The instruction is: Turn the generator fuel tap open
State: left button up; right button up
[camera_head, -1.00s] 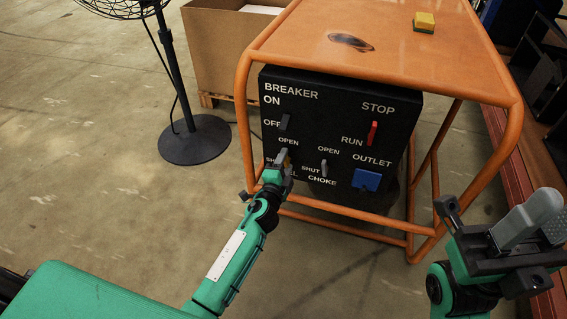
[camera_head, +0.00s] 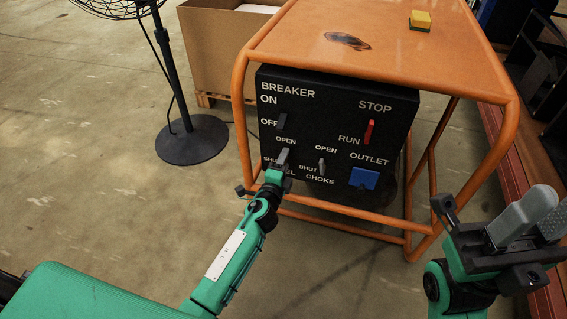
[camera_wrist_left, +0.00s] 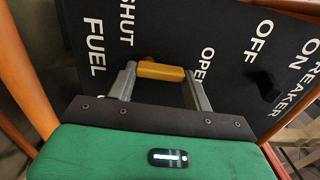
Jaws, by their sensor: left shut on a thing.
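The fuel tap is a yellow-orange bar (camera_wrist_left: 161,71) on the black control panel (camera_head: 335,105), by the FUEL, SHUT and OPEN lettering. In the left wrist view, it lies lengthwise between the two grey fingers of my left gripper (camera_wrist_left: 160,86), which are shut on its ends. The bar runs along the line from the SHUT side toward the OPEN side. In the head view, my left gripper (camera_head: 282,158) is at the panel's lower left and hides the tap and part of the lettering. My right gripper (camera_head: 538,220) is at the right, away from the panel; its finger gap is unclear.
Close by on the panel are the breaker switch (camera_head: 282,121), choke lever (camera_head: 321,167), red run lever (camera_head: 369,132) and blue outlet (camera_head: 364,178). The orange frame (camera_head: 241,125) surrounds the panel. A fan (camera_head: 192,140) stands left; floor between is clear.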

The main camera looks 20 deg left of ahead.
pick_arm(q)
jog(key=o, duration=1)
jog(key=s, duration=1.4)
jog(key=shift+a, duration=0.2)
jog(key=shift+w, duration=0.1)
